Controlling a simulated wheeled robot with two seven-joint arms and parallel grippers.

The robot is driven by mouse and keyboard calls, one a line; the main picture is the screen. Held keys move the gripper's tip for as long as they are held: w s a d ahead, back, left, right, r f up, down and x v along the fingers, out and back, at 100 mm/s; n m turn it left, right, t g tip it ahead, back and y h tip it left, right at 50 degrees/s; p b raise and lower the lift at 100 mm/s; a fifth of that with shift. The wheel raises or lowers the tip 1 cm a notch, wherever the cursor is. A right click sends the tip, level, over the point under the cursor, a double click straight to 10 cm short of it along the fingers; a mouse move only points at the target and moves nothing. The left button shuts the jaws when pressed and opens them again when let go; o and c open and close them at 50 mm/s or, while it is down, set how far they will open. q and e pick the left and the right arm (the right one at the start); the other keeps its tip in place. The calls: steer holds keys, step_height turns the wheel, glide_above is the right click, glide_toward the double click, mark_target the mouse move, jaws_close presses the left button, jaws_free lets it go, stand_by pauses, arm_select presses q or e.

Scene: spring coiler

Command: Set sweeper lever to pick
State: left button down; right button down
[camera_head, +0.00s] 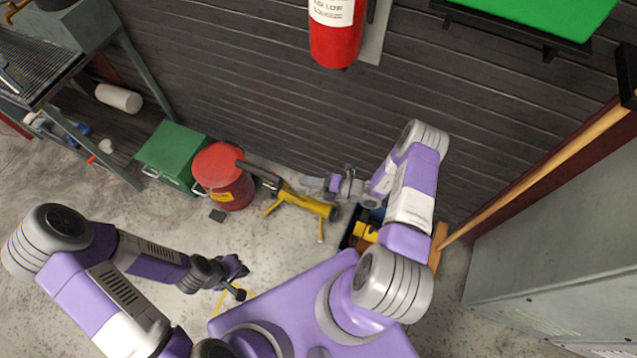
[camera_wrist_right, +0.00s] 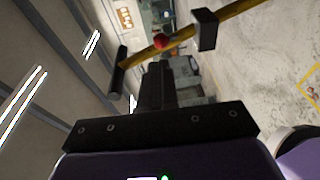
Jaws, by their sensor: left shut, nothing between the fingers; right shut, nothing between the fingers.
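In the head view, a yellow frame on legs (camera_head: 305,201) stands on the floor near the middle, with a dark bar reaching toward the red can. My right gripper (camera_head: 319,183) is just above and beside it, shut and empty. In the right wrist view, a yellow bar (camera_wrist_right: 232,22) with black end pieces and a red knob (camera_wrist_right: 161,41) lies beyond my right gripper (camera_wrist_right: 158,68). I cannot tell whether the fingers touch the bar. No marked pick position is readable. My left gripper (camera_head: 240,281) is shut and empty, low at the left.
A red can (camera_head: 224,181) and a green box (camera_head: 171,151) stand on the floor left of the yellow frame. A dark ribbed wall (camera_head: 250,80) is behind, with a red extinguisher (camera_head: 335,40). A grey cabinet (camera_head: 550,265) stands at the right. Floor between the arms is partly clear.

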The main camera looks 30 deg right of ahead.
arm_select(q)
steer(key=shift+f, duration=0.25)
arm_select(e)
steer(key=x, duration=0.7)
steer(key=shift+w+a, duration=0.2)
arm_select(q)
steer(key=shift+r, duration=0.1)
